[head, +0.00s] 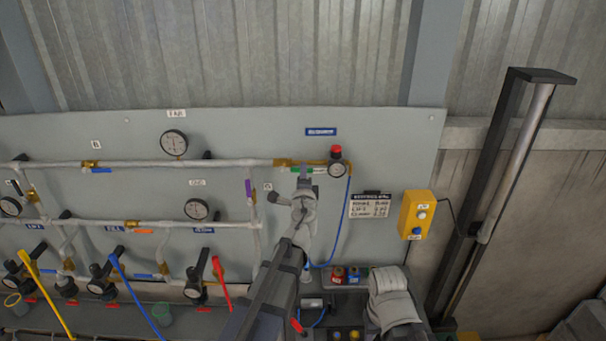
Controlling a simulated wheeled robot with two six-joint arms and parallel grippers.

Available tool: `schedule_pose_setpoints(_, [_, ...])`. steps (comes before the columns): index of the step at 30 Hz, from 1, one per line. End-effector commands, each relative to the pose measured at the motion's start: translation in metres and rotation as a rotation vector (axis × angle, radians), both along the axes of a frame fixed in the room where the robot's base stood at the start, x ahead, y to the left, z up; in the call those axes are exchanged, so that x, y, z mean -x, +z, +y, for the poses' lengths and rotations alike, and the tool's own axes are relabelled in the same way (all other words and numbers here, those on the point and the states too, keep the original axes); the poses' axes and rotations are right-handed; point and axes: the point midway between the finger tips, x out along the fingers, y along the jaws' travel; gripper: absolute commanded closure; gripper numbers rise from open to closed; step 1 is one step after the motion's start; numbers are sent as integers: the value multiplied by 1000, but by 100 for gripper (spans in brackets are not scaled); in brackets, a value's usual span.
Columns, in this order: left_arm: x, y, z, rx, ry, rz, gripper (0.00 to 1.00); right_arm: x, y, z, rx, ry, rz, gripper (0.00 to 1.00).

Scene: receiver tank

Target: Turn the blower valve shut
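A grey panel (130,190) carries pale pipes, gauges and valves. My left gripper (304,180) is raised in front of the panel, just below the brass fitting (289,162) at the right end of the upper pipe. It partly hides that area, including a green tag (301,170). Whether its fingers are open or touch anything is not clear. Lower down are valves with a yellow lever (48,295), a blue lever (137,295) and a red lever (221,284). I cannot read which valve is labelled blower. My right gripper is not in view.
A placard (369,205) and a yellow button box (416,215) are farther right, beside a dark upright post (485,190). A shelf (345,285) runs below the panel.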

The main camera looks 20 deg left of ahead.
Motion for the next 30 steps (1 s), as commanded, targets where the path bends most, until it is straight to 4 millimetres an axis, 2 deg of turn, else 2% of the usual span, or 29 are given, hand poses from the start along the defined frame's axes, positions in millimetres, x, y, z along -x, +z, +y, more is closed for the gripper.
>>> schedule_pose_setpoints(1, [0, 0, 0, 0, 0, 0, 76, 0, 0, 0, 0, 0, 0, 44])
schedule_pose_setpoints(8, [0, 0, 0, 0, 0, 0, 100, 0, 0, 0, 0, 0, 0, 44])
schedule_pose_setpoints(30, [0, 0, 0, 1, 0, 0, 100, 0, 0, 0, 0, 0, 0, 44])
